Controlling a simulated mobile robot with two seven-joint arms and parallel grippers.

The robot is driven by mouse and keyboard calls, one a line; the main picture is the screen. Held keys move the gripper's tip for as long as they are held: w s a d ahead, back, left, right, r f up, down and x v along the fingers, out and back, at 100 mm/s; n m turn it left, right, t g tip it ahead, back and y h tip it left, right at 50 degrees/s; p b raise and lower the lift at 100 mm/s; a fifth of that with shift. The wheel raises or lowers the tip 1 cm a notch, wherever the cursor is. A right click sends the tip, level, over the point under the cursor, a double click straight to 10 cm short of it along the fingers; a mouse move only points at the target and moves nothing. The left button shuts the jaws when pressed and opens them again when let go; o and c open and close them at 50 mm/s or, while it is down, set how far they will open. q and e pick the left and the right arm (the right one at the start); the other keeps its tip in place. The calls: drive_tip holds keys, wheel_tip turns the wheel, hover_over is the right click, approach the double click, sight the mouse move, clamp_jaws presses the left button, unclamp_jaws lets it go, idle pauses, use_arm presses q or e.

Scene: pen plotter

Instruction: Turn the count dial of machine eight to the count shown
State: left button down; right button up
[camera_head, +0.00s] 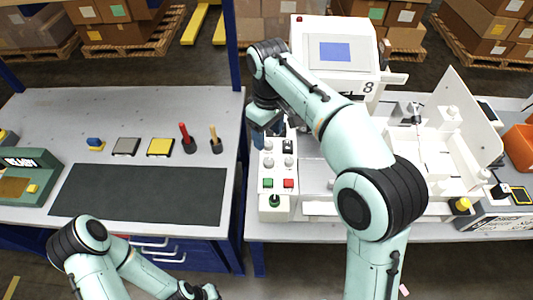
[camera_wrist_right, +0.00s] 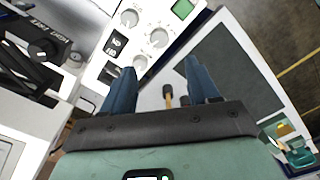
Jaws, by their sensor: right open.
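Machine eight (camera_head: 338,52) is the white machine at the right, with a blue screen and the label 8 (camera_head: 368,87). Its white control panel (camera_head: 267,200) carries pale round dials (camera_head: 268,162), a green and a red button. In the right wrist view, white dials (camera_wrist_right: 158,37) sit beside small black windows (camera_wrist_right: 117,42); their marks are too small to read, and I cannot tell which is the count dial. My right gripper (camera_wrist_right: 160,85) is open, its blue fingers apart and empty near the panel's dials. My left gripper (camera_head: 207,292) is at the bottom edge, mostly unclear.
The left table holds a dark mat (camera_head: 140,193), a yellow pad (camera_head: 160,146), a grey pad (camera_head: 125,146), a red-handled tool (camera_head: 186,138) and a wooden-handled one (camera_head: 215,139). A black-knobbed lever (camera_head: 274,199) stands on the panel's front end. A blue post (camera_head: 235,60) rises between the tables.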

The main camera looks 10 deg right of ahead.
sight(268, 160)
wheel_tip(268, 160, down, 10)
drive_tip(key=shift+r+b, duration=0.1)
drive_tip(key=shift+b, duration=0.85)
drive_tip(key=shift+f, duration=0.45)
use_arm(q)
drive_tip(key=s+f, duration=0.2)
drive_tip(key=f, duration=0.1)
drive_tip(key=shift+s, duration=0.1)
use_arm(e)
drive_tip(key=shift+w, duration=0.1)
drive_tip(key=c, duration=1)
